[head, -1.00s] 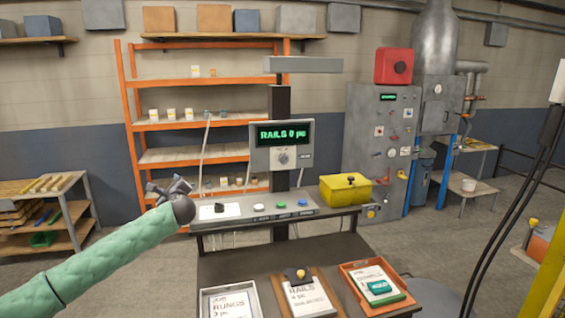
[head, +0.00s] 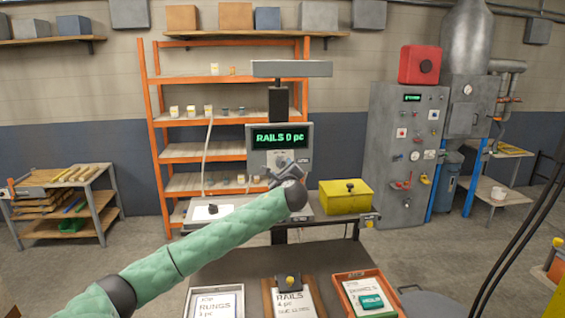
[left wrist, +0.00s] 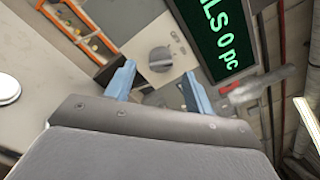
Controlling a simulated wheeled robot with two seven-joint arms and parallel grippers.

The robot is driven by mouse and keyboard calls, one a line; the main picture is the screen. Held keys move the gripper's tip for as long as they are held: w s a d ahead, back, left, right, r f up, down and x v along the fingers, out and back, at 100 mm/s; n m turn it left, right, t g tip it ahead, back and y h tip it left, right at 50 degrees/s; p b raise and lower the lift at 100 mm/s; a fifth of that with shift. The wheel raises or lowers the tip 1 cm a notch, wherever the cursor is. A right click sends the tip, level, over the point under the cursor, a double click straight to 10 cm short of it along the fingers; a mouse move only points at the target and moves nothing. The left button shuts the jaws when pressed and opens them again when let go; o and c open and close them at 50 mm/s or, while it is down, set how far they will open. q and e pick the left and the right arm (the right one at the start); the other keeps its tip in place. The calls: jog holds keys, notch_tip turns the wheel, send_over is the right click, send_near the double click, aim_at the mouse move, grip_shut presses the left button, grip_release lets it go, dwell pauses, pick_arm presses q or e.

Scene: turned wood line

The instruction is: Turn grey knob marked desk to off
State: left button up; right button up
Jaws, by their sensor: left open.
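The grey knob (left wrist: 160,58) is round, with a raised grip bar, on the light front panel of the display box (head: 252,150). Small lettering beside it is too blurred to read. The green display (head: 280,138) above it reads "RAILS 0 pc". My left gripper (head: 278,168) is in front of the panel, largely covering the knob in the head view. In the left wrist view its blue fingers (left wrist: 158,74) are apart, with the knob beyond and between their tips. I cannot tell whether they touch it. My right gripper is out of view.
A yellow box (head: 345,203) stands right of the display on the bench. Three job cards in trays lie on the dark table (head: 250,262) below. An orange shelf (head: 157,130) stands behind. A grey machine cabinet (head: 385,150) is at the right.

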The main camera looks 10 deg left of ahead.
aim_at(281, 165)
pick_arm(q)
jog(key=w, duration=0.1)
jog(key=w+p, duration=0.1)
jog(key=shift+w+r, duration=0.2)
jog(key=shift+w, duration=0.1)
jog(key=shift+w+a, duration=0.15)
jog(key=shift+w, duration=0.2)
jog(key=shift+w+a+f+p, duration=0.15)
jog(key=shift+w+a+p, duration=0.2)
jog(key=shift+a+p, duration=0.1)
jog(key=shift+d, duration=0.15)
